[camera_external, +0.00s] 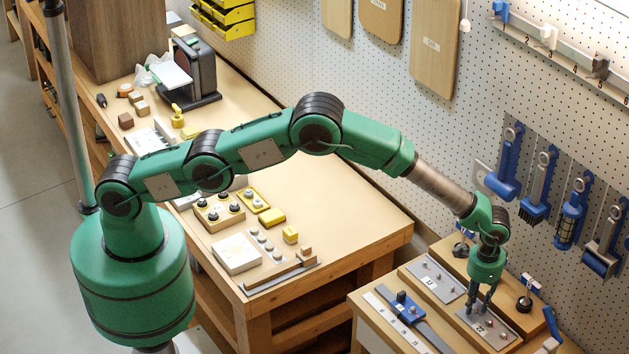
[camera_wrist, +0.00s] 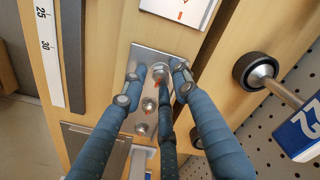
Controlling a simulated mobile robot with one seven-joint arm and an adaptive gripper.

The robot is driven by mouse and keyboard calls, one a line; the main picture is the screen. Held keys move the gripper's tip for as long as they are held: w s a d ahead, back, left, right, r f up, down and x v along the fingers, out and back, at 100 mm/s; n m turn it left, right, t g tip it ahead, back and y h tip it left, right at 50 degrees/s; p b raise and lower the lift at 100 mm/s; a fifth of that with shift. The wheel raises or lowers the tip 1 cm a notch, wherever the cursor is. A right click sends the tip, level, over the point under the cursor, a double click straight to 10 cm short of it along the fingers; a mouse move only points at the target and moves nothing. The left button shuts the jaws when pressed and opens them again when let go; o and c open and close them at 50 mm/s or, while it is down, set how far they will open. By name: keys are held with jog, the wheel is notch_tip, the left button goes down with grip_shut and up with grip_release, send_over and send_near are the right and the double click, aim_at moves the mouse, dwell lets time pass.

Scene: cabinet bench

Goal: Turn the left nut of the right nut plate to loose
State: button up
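The right nut plate (camera_external: 500,333) is a metal plate with a white label, set on the wooden fixture. It also shows in the wrist view (camera_wrist: 146,54), with a row of nuts running down it. The left nut (camera_wrist: 158,71) is the topmost one in that view; other nuts (camera_wrist: 148,104) show below it. My gripper (camera_external: 479,312) points down over the plate's left end. In the wrist view its three blue fingers (camera_wrist: 160,72) stand spread around the left nut, with small gaps at the sides. Whether any finger touches the nut is unclear.
The left nut plate (camera_external: 437,278) lies up-left of the right one. A black knob (camera_wrist: 256,71) stands right of my fingers in the wrist view. A ruler strip (camera_external: 393,322) and a blue slider (camera_external: 405,307) lie at the front left. Tools hang on the pegboard behind.

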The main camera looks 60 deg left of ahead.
jog(key=shift+f, duration=0.2)
grip_shut()
